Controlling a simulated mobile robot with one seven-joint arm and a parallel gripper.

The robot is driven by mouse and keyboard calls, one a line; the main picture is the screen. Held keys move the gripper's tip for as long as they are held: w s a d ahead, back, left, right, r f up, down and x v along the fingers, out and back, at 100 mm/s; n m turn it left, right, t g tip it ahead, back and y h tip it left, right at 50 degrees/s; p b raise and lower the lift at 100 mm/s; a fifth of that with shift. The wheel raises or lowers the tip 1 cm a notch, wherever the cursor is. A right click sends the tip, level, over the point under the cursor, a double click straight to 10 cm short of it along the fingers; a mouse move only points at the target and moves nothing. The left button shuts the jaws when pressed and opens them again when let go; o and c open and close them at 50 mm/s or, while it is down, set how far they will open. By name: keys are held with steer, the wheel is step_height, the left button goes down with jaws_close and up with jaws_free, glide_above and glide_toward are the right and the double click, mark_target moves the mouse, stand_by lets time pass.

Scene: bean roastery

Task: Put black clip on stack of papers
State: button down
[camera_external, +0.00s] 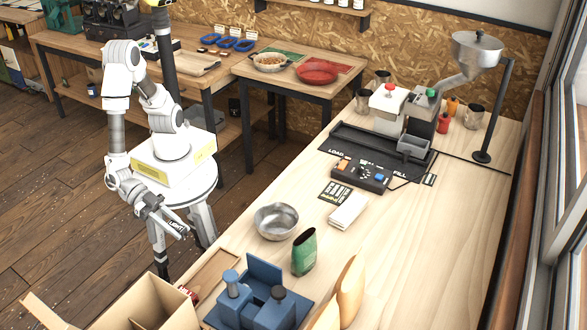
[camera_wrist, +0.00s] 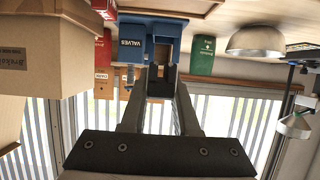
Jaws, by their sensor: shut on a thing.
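My gripper (camera_external: 180,231) is beside the near bench's left edge, out over the floor. In the wrist view its fingers (camera_wrist: 160,82) are closed in on a small dark thing (camera_wrist: 155,88), which looks like the black clip. The fingers and the dark background hide its exact shape. A white stack (camera_external: 348,210), probably the papers, lies on the near bench beside a dark printed card (camera_external: 335,192). The stack is well to the right of my gripper and apart from it. I cannot make it out in the wrist view.
A metal bowl (camera_external: 276,221), a green bag (camera_external: 304,251) and a blue valve holder (camera_external: 262,309) stand on the near bench (camera_external: 420,260). An open cardboard box (camera_external: 155,305) is at the lower left. The control box (camera_external: 362,174) sits behind the stack.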

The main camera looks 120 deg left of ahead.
steer(key=w+a+n+y, duration=0.2)
steer(key=w+a, duration=0.5)
steer(key=w, duration=0.6)
steer(key=n+g+y+b, duration=0.1)
steer(key=n+y+b, duration=0.2)
glide_above(349, 208)
step_height(349, 208, down, 4)
steer(key=shift+s+d+r, duration=0.1)
steer(key=shift+a+f+m, duration=0.2)
steer(key=shift+f+m, duration=0.1)
steer(key=shift+f, duration=1.8)
steer(key=shift+f+b, duration=0.1)
steer(key=shift+b, duration=0.2)
